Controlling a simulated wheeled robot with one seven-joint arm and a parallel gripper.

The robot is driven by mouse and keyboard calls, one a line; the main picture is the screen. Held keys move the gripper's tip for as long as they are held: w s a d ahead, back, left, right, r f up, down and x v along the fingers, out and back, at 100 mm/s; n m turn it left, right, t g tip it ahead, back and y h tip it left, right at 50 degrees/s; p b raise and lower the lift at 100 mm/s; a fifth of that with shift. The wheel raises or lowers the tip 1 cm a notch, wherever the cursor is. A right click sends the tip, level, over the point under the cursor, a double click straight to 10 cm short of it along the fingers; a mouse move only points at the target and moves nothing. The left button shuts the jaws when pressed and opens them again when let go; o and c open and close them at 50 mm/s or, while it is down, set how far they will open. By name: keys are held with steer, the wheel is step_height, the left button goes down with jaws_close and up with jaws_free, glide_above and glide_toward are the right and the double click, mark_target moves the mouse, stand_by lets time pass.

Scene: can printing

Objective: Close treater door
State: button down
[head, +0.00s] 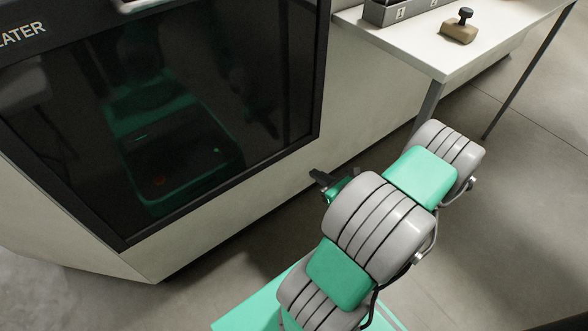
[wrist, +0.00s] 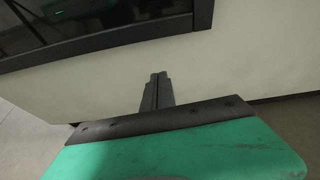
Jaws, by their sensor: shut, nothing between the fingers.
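The treater is a pale machine with lettering ending "EATER" at its upper left. Its door (head: 190,120) is a dark glass panel in a black frame and looks flush with the front in the head view. The lower door frame also shows at the top of the wrist view (wrist: 110,38). My gripper (head: 317,178) is just right of the door's lower right corner in the head view, partly hidden by my arm. In the wrist view my gripper (wrist: 158,78) has its fingers together and empty, pointing at the pale panel below the door. I cannot tell whether it touches the panel.
A white table (head: 450,50) stands at the upper right with a grey box (head: 395,10) and a brown stamp with a dark handle (head: 460,27) on it. Its metal legs reach the floor beyond my arm. Grey floor (head: 500,230) is open at the right.

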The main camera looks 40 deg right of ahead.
steer(key=f+b+x, duration=0.1)
steer(key=b+x, duration=0.3)
steer(key=x, duration=0.6)
steer(key=shift+m, duration=0.4)
steer(key=r, duration=0.4)
steer(key=shift+s+d+r, duration=0.15)
steer(key=shift+d+r, duration=0.2)
steer(key=shift+r, duration=0.05)
